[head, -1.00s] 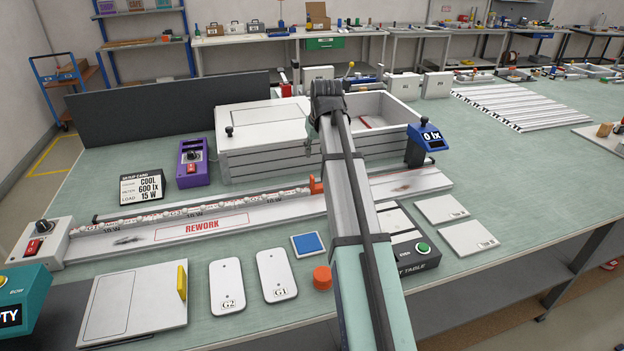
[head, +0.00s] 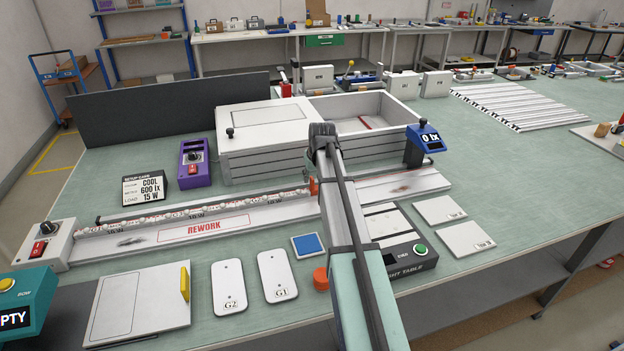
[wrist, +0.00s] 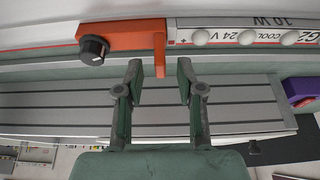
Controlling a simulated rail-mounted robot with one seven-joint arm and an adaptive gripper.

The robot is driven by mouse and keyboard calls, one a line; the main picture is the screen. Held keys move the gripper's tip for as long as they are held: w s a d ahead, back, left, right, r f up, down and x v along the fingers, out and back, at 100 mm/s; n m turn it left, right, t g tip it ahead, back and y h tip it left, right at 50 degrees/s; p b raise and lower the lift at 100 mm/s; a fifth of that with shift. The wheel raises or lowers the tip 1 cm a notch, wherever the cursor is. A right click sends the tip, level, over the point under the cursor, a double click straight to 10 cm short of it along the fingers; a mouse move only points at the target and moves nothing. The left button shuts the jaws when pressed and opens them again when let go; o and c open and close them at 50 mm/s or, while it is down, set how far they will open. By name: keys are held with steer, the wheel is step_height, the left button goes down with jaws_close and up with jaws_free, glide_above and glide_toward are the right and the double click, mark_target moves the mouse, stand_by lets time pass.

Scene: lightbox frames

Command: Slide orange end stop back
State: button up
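The orange end stop (head: 312,187) stands on the white rail at the right end of the LED strip, partly hidden by my arm in the head view. In the wrist view the end stop (wrist: 125,38) shows an orange body, a black knob (wrist: 93,49) on its left and an upright orange tab (wrist: 159,56). My gripper (wrist: 160,77) is open, with one fingertip on each side of the tab's end. Clear gaps show on both sides, wider on the right, and no contact is visible. The LED strip (wrist: 250,36) lies right of the tab in the wrist view.
The long white rail (head: 285,215) carries a REWORK label. The white slatted box (head: 262,165) stands close behind it. The purple control box (head: 193,163) is behind the rail to the left. The blue lux meter (head: 425,138) stands at the box's right corner.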

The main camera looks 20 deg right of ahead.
mark_target(312, 179)
steer(key=shift+x, duration=1.7)
jaws_close()
